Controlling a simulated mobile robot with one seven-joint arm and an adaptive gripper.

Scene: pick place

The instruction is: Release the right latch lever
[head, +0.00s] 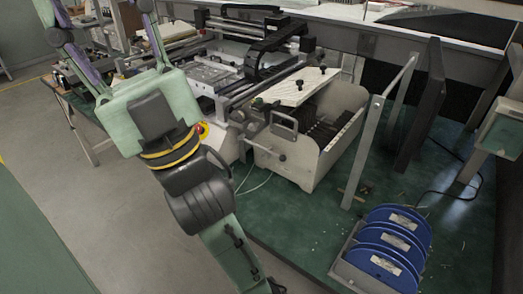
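A machine (330,155) with a pale metal housing stands on the green bench right of my arm. A light plate (297,88) with small dark knobs lies on its top. A metal loop handle (284,121) sits at its front left corner, and a small dark knob (283,157) sticks out below. I cannot tell which part is the right latch lever. My gripper (95,10) is at the top left, well left of the machine and touching nothing visible. Its two green fingers are spread apart, and their tips are cut off by the top edge.
Several blue discs (400,238) stand in a metal holder at the front right. A metal post (363,150) and a dark upright panel (421,110) stand right of the machine. A black cable carrier (268,58) runs behind it.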

